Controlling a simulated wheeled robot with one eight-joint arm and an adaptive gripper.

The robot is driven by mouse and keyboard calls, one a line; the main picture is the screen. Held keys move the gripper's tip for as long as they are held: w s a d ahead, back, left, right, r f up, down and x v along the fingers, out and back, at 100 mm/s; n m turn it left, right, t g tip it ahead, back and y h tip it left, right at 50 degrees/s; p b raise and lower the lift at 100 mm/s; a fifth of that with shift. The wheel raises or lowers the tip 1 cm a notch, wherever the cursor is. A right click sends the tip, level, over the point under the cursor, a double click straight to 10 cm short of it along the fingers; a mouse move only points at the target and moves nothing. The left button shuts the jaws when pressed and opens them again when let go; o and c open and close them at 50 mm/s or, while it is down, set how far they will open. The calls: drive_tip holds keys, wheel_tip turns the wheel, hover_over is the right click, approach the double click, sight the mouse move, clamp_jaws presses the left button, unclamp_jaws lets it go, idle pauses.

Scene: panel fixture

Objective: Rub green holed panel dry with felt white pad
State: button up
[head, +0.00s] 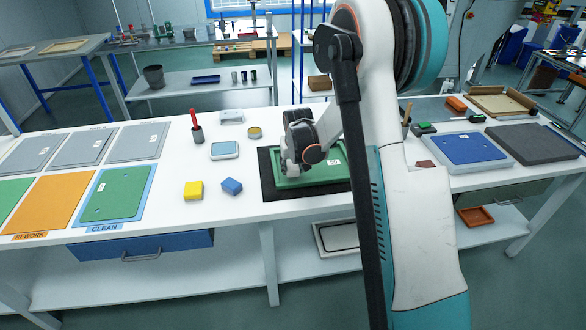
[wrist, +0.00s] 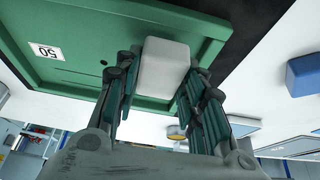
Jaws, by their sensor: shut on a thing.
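A green panel (head: 322,176) with a raised rim lies on a black mat (head: 268,188) in the middle of the bench. In the wrist view the panel (wrist: 75,75) shows a white label reading 50 and a small dark hole. My gripper (head: 292,166) is over the panel's left part, partly hiding it. In the wrist view my gripper (wrist: 160,85) is shut on a white felt pad (wrist: 163,64), one finger on each side. The pad overlaps the panel near its rim; whether it touches the surface is unclear. The pad is not distinguishable in the head view.
A blue block (head: 231,186) and a yellow block (head: 193,190) lie left of the mat. Another green panel (head: 115,195) lies on the CLEAN area. A red-handled tool in a cup (head: 197,133) and a tin (head: 254,132) stand behind. A blue panel (head: 466,149) lies right.

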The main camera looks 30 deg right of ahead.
drive_tip(key=shift+w+a+r+p, duration=0.15)
drive_tip(key=shift+r+p, duration=0.25)
drive_tip(key=shift+r, duration=0.45)
drive_tip(key=shift+r+p, duration=0.9)
drive_tip(key=shift+r, duration=0.75)
